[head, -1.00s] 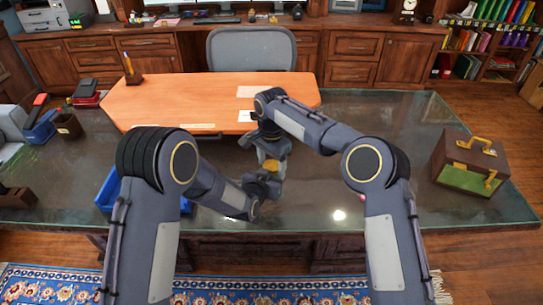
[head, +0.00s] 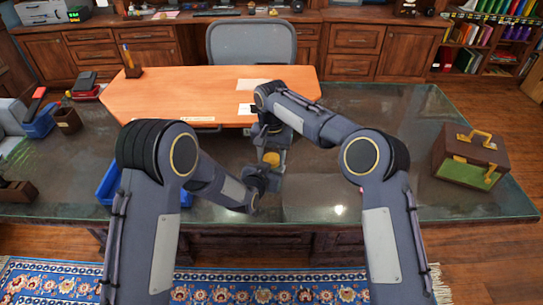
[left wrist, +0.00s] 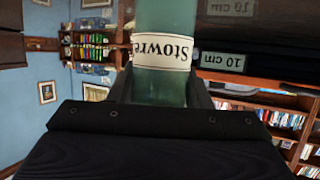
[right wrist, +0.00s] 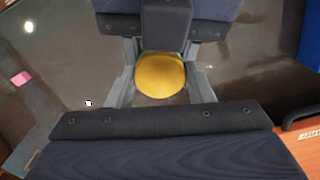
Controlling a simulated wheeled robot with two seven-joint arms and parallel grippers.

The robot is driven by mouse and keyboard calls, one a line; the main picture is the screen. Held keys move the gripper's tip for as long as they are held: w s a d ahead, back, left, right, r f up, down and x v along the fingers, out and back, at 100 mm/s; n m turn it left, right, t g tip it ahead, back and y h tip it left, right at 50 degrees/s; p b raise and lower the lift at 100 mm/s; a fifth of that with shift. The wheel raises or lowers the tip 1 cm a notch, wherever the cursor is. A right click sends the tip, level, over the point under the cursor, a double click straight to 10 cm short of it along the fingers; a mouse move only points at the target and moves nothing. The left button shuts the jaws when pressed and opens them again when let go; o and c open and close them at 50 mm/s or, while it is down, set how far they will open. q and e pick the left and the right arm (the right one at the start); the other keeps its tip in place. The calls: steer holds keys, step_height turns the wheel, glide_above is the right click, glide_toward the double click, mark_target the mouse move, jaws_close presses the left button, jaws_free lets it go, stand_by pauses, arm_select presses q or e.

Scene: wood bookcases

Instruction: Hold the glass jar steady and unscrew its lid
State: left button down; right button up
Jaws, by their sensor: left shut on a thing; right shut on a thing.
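The glass jar (left wrist: 165,50) is greenish, with a white label showing part of a word. In the left wrist view it stands between the fingers of my left gripper (left wrist: 158,95). My left gripper, also in the head view (head: 264,176), is shut on the jar. The lid (right wrist: 160,75) is round and golden yellow. It lies between the fingertips of my right gripper (right wrist: 160,88), which is shut on it. In the head view the lid (head: 271,159) shows between the two grippers, above the desk. Most of the jar is hidden there.
The dark glass-topped desk (head: 310,190) has clear room right of the grippers. A brown and green case (head: 470,158) stands at its right end. An orange desktop (head: 200,95) lies behind. A blue tray (head: 110,184) is partly hidden behind my left arm.

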steer(key=n, duration=0.7)
steer(key=o, duration=1.1)
